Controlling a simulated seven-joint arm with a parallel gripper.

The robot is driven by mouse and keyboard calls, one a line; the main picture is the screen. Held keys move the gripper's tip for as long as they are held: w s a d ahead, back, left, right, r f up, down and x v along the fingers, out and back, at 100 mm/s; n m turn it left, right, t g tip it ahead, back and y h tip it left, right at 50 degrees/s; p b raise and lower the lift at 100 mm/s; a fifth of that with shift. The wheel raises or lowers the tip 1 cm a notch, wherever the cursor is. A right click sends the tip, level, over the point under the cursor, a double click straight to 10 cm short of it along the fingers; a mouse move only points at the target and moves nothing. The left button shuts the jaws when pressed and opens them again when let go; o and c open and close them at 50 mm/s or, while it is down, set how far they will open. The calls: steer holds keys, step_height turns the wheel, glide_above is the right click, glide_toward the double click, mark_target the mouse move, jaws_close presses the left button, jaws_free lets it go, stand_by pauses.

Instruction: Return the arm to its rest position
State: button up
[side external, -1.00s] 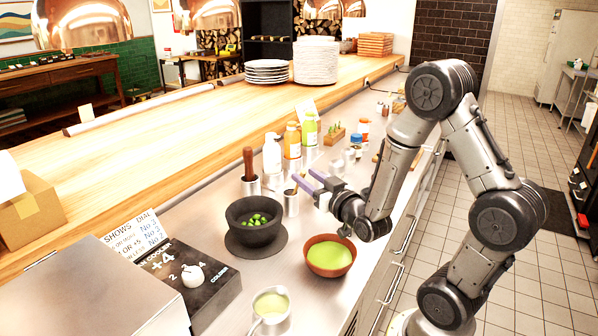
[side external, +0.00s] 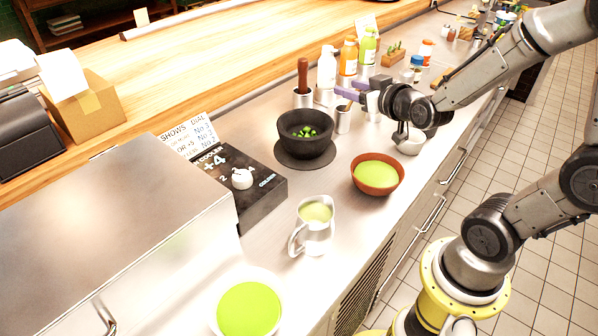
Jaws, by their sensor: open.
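My gripper (side external: 363,93) is at the upper right of the side external view, above the counter. Its two purple fingers point left and stand apart, with nothing seen between them. It is beyond a brown bowl of green liquid (side external: 377,172) and close to a small metal cup (side external: 343,119) in the picture. I cannot tell its exact height. My arm reaches in from the right, and part of it is cut off by the frame edge.
A black bowl with green pieces (side external: 305,142), a metal pitcher (side external: 314,235) and a bowl of bright green liquid (side external: 249,308) stand on the counter. Bottles (side external: 348,57) stand behind the gripper. A dial box (side external: 240,180) is left.

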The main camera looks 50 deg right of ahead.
steer(key=s+a+n+g+y, duration=0.1)
steer(key=s+a+g, duration=0.3)
steer(key=s, duration=0.6)
steer(key=s+a+n+g+y, duration=0.2)
steer(key=s+a+g+y, duration=0.2)
steer(key=s+a, duration=0.4)
steer(key=s, duration=0.2)
steer(key=shift+s+r, duration=0.35)
steer(key=shift+a, duration=0.1)
